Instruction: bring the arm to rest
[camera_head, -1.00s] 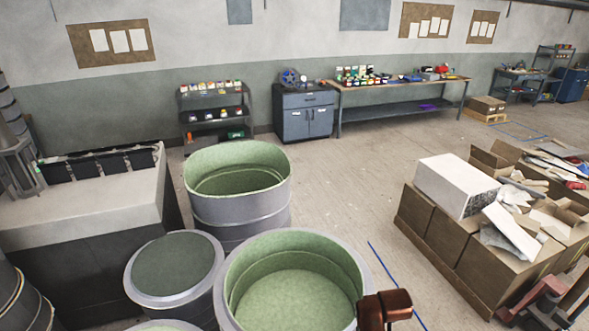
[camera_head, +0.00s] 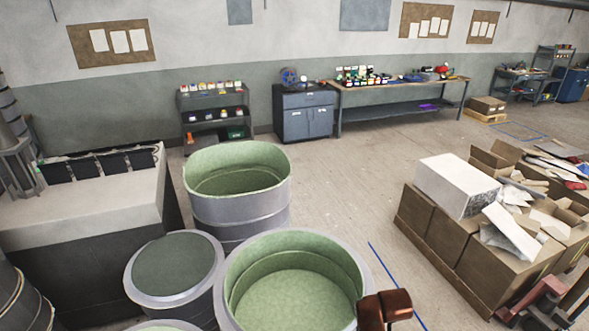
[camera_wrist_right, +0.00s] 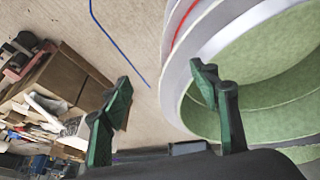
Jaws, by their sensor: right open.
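My right gripper (camera_wrist_right: 160,77) shows in the right wrist view with its two green fingers spread apart. Beyond the right finger is the rim of a large round mould (camera_wrist_right: 178,65) with a pale green inside. Beyond the left finger, the bare floor and a stack of cardboard boxes show.
The near round mould (camera_head: 235,285), a taller mould (camera_head: 240,218) and a lidded drum (camera_head: 135,287) stand close together. A grey-topped bench (camera_head: 95,215) is at the left. Loaded boxes (camera_head: 430,220) stand at the right. Clear floor (camera_head: 345,190) lies between.

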